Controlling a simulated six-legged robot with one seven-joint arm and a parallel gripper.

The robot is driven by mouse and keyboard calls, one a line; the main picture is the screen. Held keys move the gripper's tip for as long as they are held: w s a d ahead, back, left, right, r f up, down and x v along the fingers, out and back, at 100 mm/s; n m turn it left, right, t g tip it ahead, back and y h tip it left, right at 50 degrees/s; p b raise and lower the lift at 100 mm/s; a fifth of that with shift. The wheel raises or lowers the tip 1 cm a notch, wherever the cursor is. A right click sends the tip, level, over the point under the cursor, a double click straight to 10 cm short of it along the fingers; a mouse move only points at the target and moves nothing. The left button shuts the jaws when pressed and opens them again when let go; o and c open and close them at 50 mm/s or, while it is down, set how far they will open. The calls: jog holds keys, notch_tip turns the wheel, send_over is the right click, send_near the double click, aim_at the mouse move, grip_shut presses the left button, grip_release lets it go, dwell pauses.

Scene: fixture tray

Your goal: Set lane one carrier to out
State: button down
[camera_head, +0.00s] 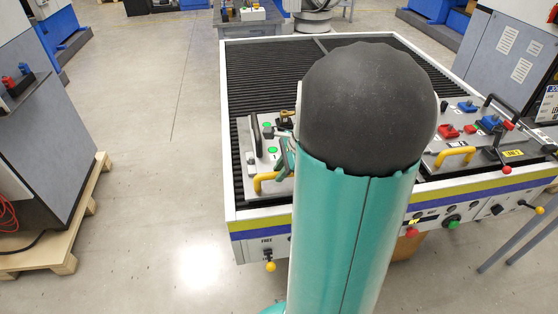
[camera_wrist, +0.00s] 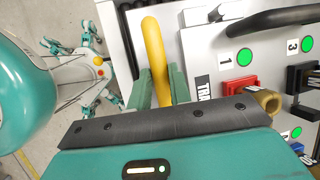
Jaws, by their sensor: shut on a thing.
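A light grey tray (camera_head: 247,140) with a yellow handle (camera_head: 264,184) sits on the left part of the ribbed table, near its front edge. In the wrist view the same yellow handle (camera_wrist: 153,45) stands between the two green fingers of my gripper (camera_wrist: 161,88), which is shut on it.
A second tray (camera_head: 437,163) with red and blue parts and its own yellow handle stands at the right. A yellow-knobbed lever (camera_head: 270,266) is on the table front below the left tray. A wooden pallet (camera_head: 75,225) bears a grey cabinet at the left. Floor between is clear.

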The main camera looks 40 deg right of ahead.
jog(key=shift+s+a, duration=0.15)
jog(key=shift+s, duration=0.05)
dwell(0.3)
jog(key=c, duration=1.3)
grip_release()
jog(key=shift+s+a, duration=0.1)
jog(key=shift+s, duration=0.1)
jog(key=shift+w, duration=0.2)
jog(key=v, duration=1.3)
jog(key=shift+s+r, duration=0.2)
jog(key=shift+r, duration=0.15)
jog(key=s+a+r+n+t+h, duration=0.1)
jog(key=s+a+n+h, duration=0.1)
jog(key=a+n, duration=2.2)
jog(key=a, duration=0.5)
jog(key=shift+r+h, duration=0.2)
jog(key=shift+h, duration=0.1)
